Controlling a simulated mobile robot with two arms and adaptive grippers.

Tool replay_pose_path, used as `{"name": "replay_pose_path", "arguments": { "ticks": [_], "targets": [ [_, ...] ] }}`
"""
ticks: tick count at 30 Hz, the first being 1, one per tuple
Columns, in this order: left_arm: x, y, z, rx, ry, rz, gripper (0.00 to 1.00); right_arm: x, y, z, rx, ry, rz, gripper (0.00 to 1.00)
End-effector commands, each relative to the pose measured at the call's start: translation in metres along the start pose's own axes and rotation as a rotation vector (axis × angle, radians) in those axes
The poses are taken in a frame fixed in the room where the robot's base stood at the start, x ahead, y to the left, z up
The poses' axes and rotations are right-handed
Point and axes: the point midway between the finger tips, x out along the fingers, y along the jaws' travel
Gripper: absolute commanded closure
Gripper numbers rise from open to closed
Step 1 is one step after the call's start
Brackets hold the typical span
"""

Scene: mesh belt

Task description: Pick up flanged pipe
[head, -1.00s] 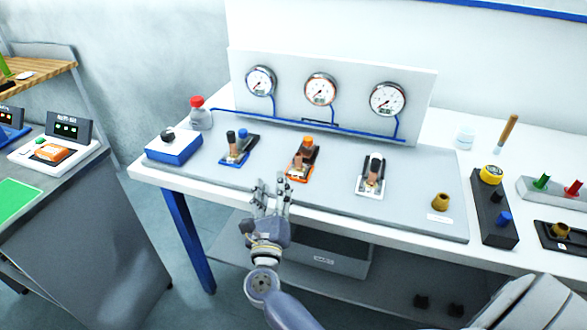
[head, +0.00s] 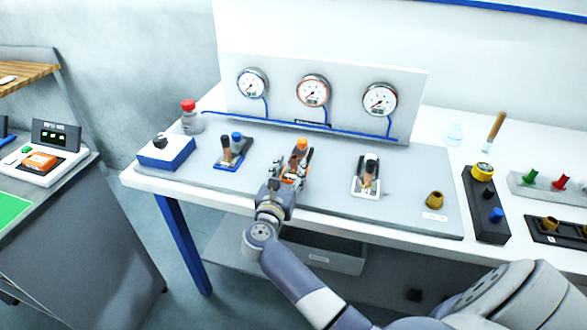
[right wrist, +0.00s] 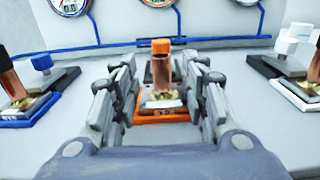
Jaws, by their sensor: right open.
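A copper pipe (right wrist: 162,76) with a brass-coloured flange at its foot stands upright on the orange-framed fixture (right wrist: 160,117), seen in the right wrist view. My right gripper (right wrist: 163,88) is open, with one finger on each side of the pipe in that view and clear gaps between. An orange knob (right wrist: 160,46) shows behind the pipe's top. In the head view my right gripper (head: 289,165) reaches over the orange fixture and hides most of it; the orange knob (head: 301,145) shows just beyond. My left gripper is not in view.
Similar fixtures with copper pipes stand to the left, framed blue (head: 230,158), and to the right, framed white (head: 366,186). A gauge panel (head: 330,65) with a blue tube stands behind. A brass fitting (head: 435,199) and black button box (head: 484,211) lie further right.

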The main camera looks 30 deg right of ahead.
Motion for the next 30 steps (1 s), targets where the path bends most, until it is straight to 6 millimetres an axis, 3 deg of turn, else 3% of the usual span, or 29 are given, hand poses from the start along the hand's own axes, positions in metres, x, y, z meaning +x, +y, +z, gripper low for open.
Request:
{"name": "replay_pose_path", "arguments": {
  "ticks": [1, 6, 14, 20, 30],
  "targets": [
    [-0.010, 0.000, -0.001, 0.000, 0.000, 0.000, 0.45, 0.010, -0.002, 0.007, -0.005, -0.004, -0.001, 0.59],
    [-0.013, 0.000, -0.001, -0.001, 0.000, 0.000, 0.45, 0.029, -0.001, 0.004, -0.003, -0.002, 0.001, 0.59],
    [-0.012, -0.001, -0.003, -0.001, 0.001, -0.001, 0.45, 0.032, -0.001, 0.002, 0.000, 0.000, 0.002, 0.59],
    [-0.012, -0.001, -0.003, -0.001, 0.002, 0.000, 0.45, 0.032, -0.001, 0.002, -0.001, 0.000, 0.001, 1.00],
    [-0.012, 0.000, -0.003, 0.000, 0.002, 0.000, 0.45, 0.032, -0.001, 0.003, 0.000, -0.003, 0.001, 1.00]
  ]
}}
